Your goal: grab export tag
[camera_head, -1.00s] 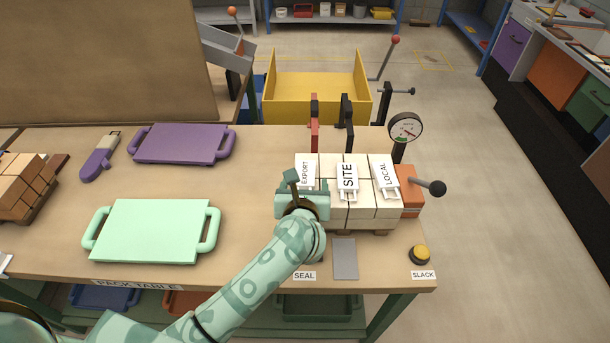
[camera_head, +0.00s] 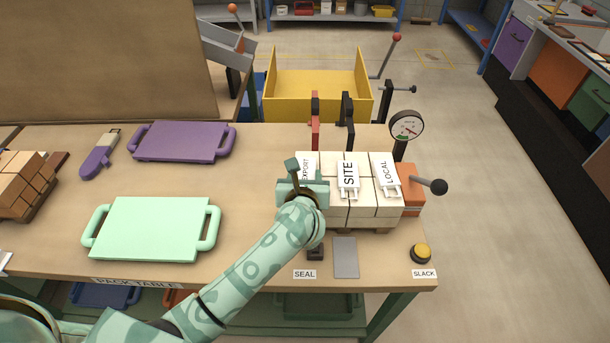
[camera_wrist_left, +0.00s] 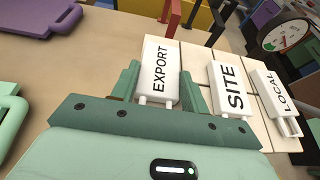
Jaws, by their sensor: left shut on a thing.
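The white EXPORT tag (camera_head: 306,166) lies at the left on the stack of cream hollow bricks (camera_head: 361,209). In the left wrist view the EXPORT tag (camera_wrist_left: 160,72) sits between the two green fingers of my left gripper (camera_wrist_left: 157,88), which is shut on it. In the head view my left gripper (camera_head: 303,180) covers the tag's lower part. The white SITE tag (camera_head: 348,176) lies at the middle of the stack and the LOCAL tag (camera_head: 386,173) at its right. My right gripper is not in view.
A dial gauge (camera_head: 406,127) and a dark-knobbed lever (camera_head: 437,187) stand right of the bricks. Red and black uprights (camera_head: 315,118) stand behind. A mint tray (camera_head: 150,230) and a purple tray (camera_head: 180,142) lie left. A yellow button (camera_head: 421,252) is at the front right.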

